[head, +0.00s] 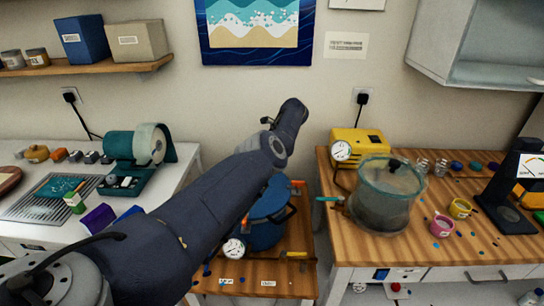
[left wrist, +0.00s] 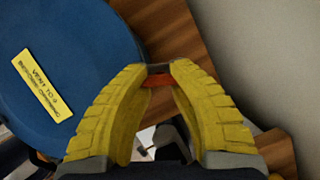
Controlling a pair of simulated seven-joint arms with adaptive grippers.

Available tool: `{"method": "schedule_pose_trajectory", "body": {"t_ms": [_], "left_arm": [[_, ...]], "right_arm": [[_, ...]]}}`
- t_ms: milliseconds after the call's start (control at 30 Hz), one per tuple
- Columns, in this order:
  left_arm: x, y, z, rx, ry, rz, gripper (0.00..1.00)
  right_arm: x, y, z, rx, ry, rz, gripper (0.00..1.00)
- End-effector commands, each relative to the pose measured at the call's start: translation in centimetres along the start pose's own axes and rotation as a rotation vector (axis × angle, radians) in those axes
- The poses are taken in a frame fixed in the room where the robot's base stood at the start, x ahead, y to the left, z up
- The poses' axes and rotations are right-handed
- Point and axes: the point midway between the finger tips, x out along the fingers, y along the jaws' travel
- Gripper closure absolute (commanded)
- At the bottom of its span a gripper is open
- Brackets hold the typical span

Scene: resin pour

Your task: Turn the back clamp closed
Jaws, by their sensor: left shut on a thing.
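The blue pressure pot (head: 264,232) stands on the small wooden table, partly hidden behind my left arm. Its blue lid with a yellow label (left wrist: 43,92) fills the left of the left wrist view. An orange-red clamp piece (left wrist: 158,81) sits between the fingertips of my left gripper (left wrist: 158,73), beside the lid's rim. The gripper is shut on it. In the head view my left arm hides this gripper. Orange clamp parts (head: 297,184) show at the pot's right edge; which clamp each is, I cannot tell. My right gripper is not in view.
A gauge (head: 234,249) and a yellow-handled tool (head: 296,254) are at the pot's front. To the right stand a clear chamber (head: 384,210) with a teal handle and a yellow pump (head: 362,143). A green machine (head: 135,150) stands left. The wall is close behind.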

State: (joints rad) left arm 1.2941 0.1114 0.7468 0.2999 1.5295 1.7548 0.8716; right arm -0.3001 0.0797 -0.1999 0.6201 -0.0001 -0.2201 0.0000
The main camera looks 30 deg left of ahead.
Motion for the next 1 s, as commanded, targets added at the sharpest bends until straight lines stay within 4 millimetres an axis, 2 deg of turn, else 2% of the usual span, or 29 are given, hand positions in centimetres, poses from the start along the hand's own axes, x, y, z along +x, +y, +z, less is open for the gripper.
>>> {"method": "schedule_pose_trajectory", "body": {"t_ms": [33, 600, 633, 1000], "left_arm": [[-0.13, -0.12, 0.71, -0.008, -0.009, -0.003, 1.0], [0.02, -0.03, 0.78, -0.017, -0.011, 0.002, 1.0], [0.03, -0.03, 0.79, -0.018, -0.011, 0.002, 0.75], [0.11, 0.05, 0.59, -0.016, -0.008, 0.005, 0.32]], "right_arm": [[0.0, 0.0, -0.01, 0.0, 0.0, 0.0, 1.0], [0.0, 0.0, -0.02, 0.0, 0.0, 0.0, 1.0], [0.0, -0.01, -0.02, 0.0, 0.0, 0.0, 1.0], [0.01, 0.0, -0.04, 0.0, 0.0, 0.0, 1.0]]}}
